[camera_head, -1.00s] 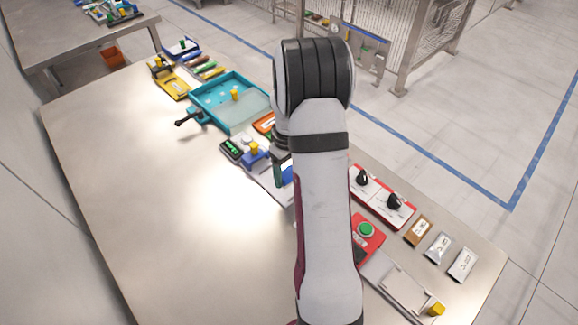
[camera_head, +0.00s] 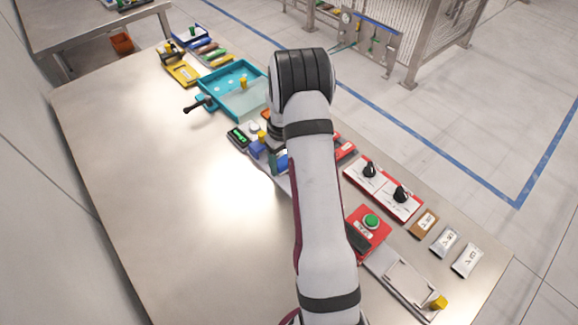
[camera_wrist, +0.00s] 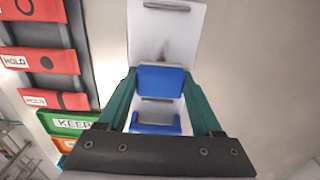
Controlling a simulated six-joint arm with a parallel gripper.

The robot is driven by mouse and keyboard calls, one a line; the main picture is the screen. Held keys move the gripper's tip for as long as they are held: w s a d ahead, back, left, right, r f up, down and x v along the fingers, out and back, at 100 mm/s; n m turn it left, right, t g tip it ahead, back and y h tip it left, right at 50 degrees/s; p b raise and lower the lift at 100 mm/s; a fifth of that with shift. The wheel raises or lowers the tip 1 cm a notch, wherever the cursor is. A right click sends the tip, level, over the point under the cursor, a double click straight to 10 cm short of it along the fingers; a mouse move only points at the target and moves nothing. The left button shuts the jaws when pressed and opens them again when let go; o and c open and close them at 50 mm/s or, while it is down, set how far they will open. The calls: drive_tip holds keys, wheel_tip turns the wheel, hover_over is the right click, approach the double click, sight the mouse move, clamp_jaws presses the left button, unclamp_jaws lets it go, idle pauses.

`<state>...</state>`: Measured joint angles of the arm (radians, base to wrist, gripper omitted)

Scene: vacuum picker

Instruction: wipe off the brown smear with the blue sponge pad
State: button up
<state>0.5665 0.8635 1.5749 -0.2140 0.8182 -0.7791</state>
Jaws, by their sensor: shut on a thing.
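My gripper (camera_wrist: 162,90) has two green fingers, shut on the blue sponge pad (camera_wrist: 160,78). Ahead of the pad in the wrist view is a white panel (camera_wrist: 180,25) with a slot near its top. A faint brown smear (camera_wrist: 163,52) shows on this panel, just beyond the pad's far edge. I cannot tell whether the pad touches the panel. In the head view my arm hides most of the gripper, the panel and the smear; part of a green finger (camera_head: 273,162) shows beside the arm.
A blue holder (camera_wrist: 155,123) lies below the pad in the wrist view. Red-labelled blocks (camera_wrist: 35,60) and a green KEEP label (camera_wrist: 70,123) are on the left. A teal tray (camera_head: 235,108) is beyond my arm. The steel table's left half (camera_head: 150,200) is clear.

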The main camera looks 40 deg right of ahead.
drive_tip(key=shift+w, duration=0.8)
drive_tip(key=shift+s, duration=3.15)
drive_tip(key=shift+s+r, duration=0.15)
wheel_tip(320, 180, up, 8)
drive_tip(key=shift+f, duration=0.25)
